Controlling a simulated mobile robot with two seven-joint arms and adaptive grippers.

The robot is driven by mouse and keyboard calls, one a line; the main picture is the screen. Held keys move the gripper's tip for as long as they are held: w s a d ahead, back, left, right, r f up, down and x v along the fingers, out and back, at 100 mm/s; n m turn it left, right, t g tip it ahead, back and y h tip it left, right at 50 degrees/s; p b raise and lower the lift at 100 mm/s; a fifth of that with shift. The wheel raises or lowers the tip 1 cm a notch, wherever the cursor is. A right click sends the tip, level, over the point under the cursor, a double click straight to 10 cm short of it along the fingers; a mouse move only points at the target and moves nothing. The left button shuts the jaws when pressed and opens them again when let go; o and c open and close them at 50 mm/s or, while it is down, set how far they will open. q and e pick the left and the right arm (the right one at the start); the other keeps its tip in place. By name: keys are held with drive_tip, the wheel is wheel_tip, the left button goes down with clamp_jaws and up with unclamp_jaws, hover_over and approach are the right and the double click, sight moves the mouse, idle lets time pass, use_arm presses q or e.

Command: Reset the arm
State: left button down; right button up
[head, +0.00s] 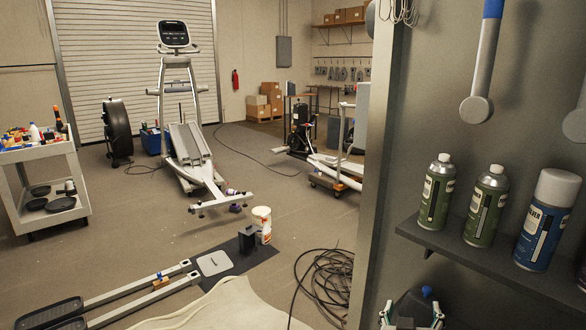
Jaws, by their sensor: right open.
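My right gripper (411,313) is at the bottom edge of the head view, right of centre, just below the front of the wall shelf. Only its upper part shows. Its two light-coloured fingers stand apart, with a dark body and a blue part between them. I see nothing held in it. My left gripper is not in view.
A dark shelf (480,262) with green spray cans (437,190) and a blue can (546,222) is close on the right. Black cable (322,285) lies coiled on the floor. An elliptical machine (186,135) stands mid-room; a cart (45,185) is left.

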drive_tip(key=s+a+f+n+g+y, duration=0.1)
drive_tip(key=s+a+f+n+y, duration=0.2)
drive_tip(key=f, duration=0.6)
drive_tip(key=s+a+f+n+y, duration=0.25)
drive_tip(key=s+f, duration=0.25)
drive_tip(key=f, duration=0.3)
drive_tip(key=s+a+f+g+y, duration=0.1)
drive_tip(key=s+f+y, duration=0.3)
drive_tip(key=s+f, duration=0.7)
drive_tip(key=s+n, duration=0.1)
drive_tip(key=s, duration=0.3)
drive_tip(key=shift+g, duration=0.3)
